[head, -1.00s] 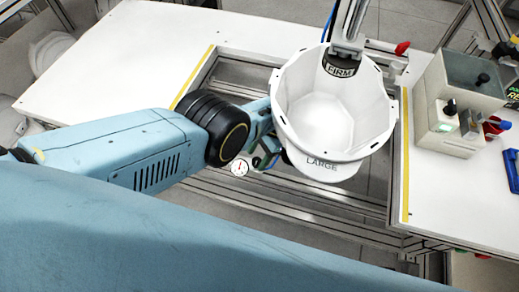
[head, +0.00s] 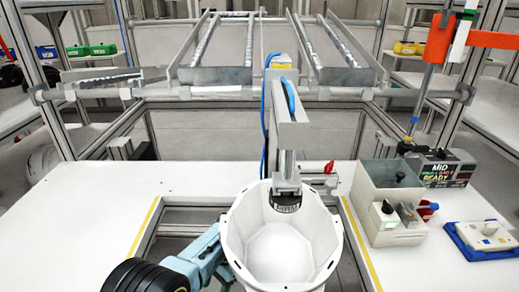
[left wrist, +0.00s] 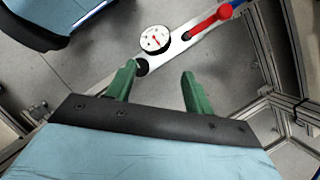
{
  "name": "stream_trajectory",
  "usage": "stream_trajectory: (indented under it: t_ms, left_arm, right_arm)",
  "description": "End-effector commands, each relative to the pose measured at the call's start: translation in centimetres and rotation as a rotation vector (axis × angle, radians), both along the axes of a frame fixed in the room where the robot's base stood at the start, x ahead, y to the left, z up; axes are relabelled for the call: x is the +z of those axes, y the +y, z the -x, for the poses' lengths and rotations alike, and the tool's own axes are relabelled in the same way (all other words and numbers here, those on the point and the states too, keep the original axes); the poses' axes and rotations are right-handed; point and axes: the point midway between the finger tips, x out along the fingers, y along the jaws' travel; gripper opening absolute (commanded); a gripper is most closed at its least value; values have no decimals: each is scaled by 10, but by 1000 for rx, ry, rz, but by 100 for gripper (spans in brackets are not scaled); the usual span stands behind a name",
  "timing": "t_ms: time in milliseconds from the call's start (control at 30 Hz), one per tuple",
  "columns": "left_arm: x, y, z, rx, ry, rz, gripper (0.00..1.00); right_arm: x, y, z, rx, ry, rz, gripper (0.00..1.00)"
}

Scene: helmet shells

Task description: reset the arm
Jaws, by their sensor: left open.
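A white helmet shell (head: 236,240) sits open side up under a vertical post with a dark end marked FIRM (head: 286,203). My left arm comes in from the lower left of the head view, its wrist beside the shell's left side. Its fingertips are hidden there by the shell and the frame edge. In the left wrist view my left gripper (left wrist: 158,82) shows two green fingers spread apart with nothing between them. A round white dial gauge (left wrist: 154,40) lies just beyond the fingers. My right gripper is not in view.
A red-handled lever (left wrist: 210,20) is beyond the fingers. A grey box fixture (head: 390,185) and a blue tray (head: 482,240) stand on the white table (head: 65,225) to the right. Metal rails (head: 215,45) cross behind. The left tabletop is clear.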

Motion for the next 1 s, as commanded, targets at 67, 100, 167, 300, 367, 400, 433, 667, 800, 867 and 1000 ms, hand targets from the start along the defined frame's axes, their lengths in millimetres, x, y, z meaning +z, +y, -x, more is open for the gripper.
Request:
stream_trajectory:
  t_ms: [67, 100, 167, 300, 367, 400, 433, 667, 800, 867, 1000]
  left_arm:
    - [-13, 9, 10, 19, 19, -5, 52]
    - [-19, 13, 15, 28, 27, -7, 52]
    - [-28, 20, 23, 42, 37, -10, 52]
    - [-54, 44, 48, 85, 69, -21, 52]
    - [-68, 56, 63, 106, 85, -27, 52]
    - [-78, 64, 73, 123, 95, -32, 52]
    - [-87, 71, 83, 136, 103, -36, 52]
    - [-176, 145, 194, 272, 96, -81, 52]
    - [-235, 176, 265, 340, -52, -68, 52]
    - [-254, 183, 293, 365, -127, -46, 52]
    - [-281, 194, 354, 419, -287, 18, 52]
  right_arm:
    - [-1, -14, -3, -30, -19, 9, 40]
    - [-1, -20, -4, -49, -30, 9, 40]
    - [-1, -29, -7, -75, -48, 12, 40]
    - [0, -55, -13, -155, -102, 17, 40]
    - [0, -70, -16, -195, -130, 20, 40]
    - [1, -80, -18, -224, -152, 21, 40]
    - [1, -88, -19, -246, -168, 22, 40]
    - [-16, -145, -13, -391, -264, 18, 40]
    - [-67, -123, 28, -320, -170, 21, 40]
    - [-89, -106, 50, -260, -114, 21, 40]
    - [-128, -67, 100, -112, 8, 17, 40]
